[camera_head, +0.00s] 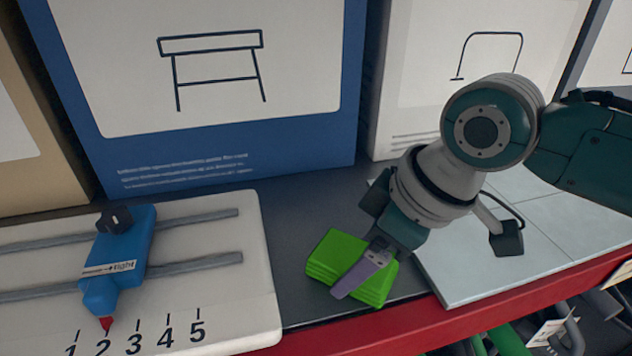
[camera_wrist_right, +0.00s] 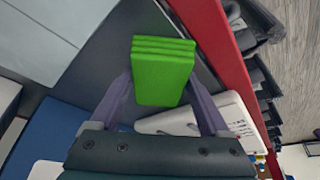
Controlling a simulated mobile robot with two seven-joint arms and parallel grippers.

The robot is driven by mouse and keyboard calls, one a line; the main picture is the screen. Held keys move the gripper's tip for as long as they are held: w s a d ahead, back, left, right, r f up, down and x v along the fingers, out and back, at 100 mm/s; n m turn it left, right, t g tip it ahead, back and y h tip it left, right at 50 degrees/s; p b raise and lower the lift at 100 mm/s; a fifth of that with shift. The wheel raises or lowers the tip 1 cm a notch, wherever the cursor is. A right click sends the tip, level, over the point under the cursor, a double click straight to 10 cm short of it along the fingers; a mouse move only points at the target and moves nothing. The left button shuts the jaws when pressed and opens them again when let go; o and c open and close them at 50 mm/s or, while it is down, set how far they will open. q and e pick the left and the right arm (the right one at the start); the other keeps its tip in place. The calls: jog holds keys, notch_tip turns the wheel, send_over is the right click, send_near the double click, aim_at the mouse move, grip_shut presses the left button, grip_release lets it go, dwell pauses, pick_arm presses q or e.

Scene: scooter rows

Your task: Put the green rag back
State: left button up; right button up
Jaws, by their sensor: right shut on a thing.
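The green rag (camera_head: 334,251) is a bright green folded block at the middle of the dark shelf, between the white slider board and the pale tiles. My right gripper (camera_head: 352,280) reaches down over it from the upper right and is shut on it, a purple finger lying across its near side. In the right wrist view the rag (camera_wrist_right: 162,75) sits between the two purple fingers. Whether it touches the shelf is hard to tell. My left gripper is not in view.
The white board (camera_head: 245,310) on the left carries two rails, a blue slider (camera_head: 120,255) and numbers. Pale tiles (camera_head: 520,240) lie on the right. A blue box (camera_head: 240,175) and a white box (camera_head: 410,100) stand behind. The shelf has a red front edge (camera_head: 400,328).

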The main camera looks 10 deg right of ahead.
jog(key=shift+f, duration=0.1)
jog(key=o, duration=1)
jog(key=p+v, duration=0.1)
jog(key=v, duration=1)
jog(key=s+a+f+m, duration=0.2)
jog(key=s+a+f, duration=0.15)
jog(key=s, duration=0.45)
jog(key=s+d+m+h, duration=0.1)
jog(key=s+d, duration=0.1)
jog(key=s, duration=0.1)
jog(key=s+d+f+m+h, duration=0.1)
jog(key=s+d+m, duration=0.1)
jog(key=s, duration=0.1)
jog(key=s+d+f+m+h, duration=0.1)
jog(key=s+d+m, duration=0.1)
jog(key=s, duration=0.1)
jog(key=shift+d+f, duration=0.15)
jog(key=shift+d, duration=0.25)
